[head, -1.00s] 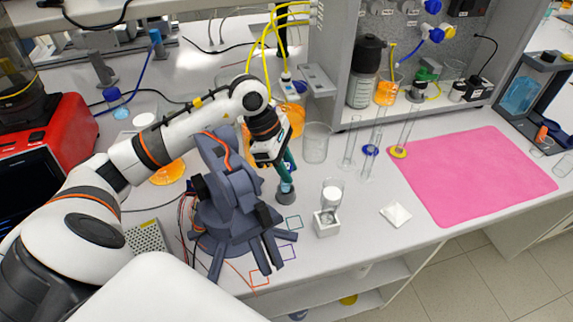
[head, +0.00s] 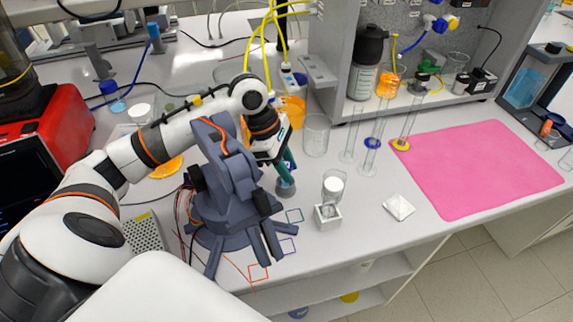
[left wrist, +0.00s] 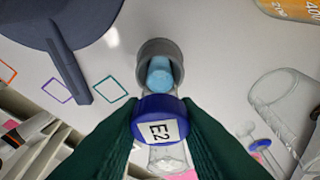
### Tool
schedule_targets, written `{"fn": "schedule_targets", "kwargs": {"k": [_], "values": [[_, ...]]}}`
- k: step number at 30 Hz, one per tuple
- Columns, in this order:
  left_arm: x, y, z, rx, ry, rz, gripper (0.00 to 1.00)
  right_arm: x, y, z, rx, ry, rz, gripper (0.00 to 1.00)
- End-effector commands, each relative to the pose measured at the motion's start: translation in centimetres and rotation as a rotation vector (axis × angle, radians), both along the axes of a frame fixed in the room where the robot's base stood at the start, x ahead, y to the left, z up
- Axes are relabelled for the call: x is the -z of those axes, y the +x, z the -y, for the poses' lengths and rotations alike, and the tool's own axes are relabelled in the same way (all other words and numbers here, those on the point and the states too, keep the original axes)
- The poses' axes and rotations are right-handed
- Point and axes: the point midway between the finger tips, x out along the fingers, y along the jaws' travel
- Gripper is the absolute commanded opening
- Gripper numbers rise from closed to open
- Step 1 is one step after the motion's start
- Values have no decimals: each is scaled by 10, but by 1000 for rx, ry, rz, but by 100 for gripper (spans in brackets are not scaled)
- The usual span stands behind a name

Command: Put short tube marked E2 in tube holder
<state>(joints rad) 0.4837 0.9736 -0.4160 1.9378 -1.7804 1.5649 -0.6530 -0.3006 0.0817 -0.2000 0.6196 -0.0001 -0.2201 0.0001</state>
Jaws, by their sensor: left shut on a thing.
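The short tube (left wrist: 158,76) has a blue cap (left wrist: 147,110) with a white label reading E2, and light blue contents. My left gripper (head: 287,166) is shut on the tube at its cap, with a dark green finger on each side in the left wrist view (left wrist: 158,122). The round grey tube holder (left wrist: 145,55) stands on the bench, and it also shows in the head view (head: 285,190). The tube's lower end is at the holder's open mouth, seemingly within its rim. How deep it sits cannot be told. My right gripper is not in view.
A grey-blue jointed device (head: 226,190) stands close to the left of the holder. A small white box (head: 327,217), a beaker (head: 315,137) and tall glass cylinders (head: 374,147) stand to the right. A pink mat (head: 475,170) lies farther right.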

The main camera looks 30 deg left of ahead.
Motion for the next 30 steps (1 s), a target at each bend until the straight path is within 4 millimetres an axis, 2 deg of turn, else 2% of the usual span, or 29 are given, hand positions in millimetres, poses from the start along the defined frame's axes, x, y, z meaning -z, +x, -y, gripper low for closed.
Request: {"fn": "schedule_targets", "kwargs": {"k": [11, 12, 16, 25, 30], "values": [[3, 0, 0, 0, 0, 0, 6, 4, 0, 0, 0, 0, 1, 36], [3, 0, 0, 0, 0, 0, 32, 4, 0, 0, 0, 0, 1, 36], [3, 0, 0, 0, 0, 0, 53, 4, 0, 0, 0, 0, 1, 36], [1, 0, -1, 0, 0, 0, 53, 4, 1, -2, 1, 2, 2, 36], [-15, -1, -8, -1, 3, 4, 53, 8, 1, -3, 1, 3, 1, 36]]}}
